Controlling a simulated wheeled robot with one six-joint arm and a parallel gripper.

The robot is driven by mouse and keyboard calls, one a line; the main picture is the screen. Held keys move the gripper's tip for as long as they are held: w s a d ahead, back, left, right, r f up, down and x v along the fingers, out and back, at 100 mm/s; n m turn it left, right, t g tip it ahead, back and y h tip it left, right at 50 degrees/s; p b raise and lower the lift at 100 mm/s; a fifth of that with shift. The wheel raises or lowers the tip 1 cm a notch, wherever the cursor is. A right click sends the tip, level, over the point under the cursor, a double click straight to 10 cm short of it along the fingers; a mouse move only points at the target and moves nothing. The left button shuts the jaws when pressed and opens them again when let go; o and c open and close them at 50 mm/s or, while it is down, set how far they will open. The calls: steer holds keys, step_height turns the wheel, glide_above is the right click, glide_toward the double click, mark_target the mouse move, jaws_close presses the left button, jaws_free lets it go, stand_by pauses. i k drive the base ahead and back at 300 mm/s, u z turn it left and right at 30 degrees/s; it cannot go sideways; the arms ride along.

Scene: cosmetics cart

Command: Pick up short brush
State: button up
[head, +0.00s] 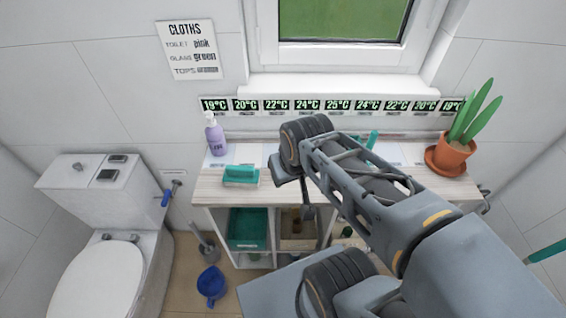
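A purple pump bottle (215,138) stands at the counter's back left. A potted plant (452,154) stands at the right end. Shelves below hold a teal bin (248,228). A toilet (97,270) is at left, a blue dustpan-like thing (211,284) on the floor.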

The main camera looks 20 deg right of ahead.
mark_target(235, 175)
steer(key=k, duration=1.25)
steer(key=u, duration=0.7)
steer(key=i, duration=1.15)
steer(key=z, duration=0.45)
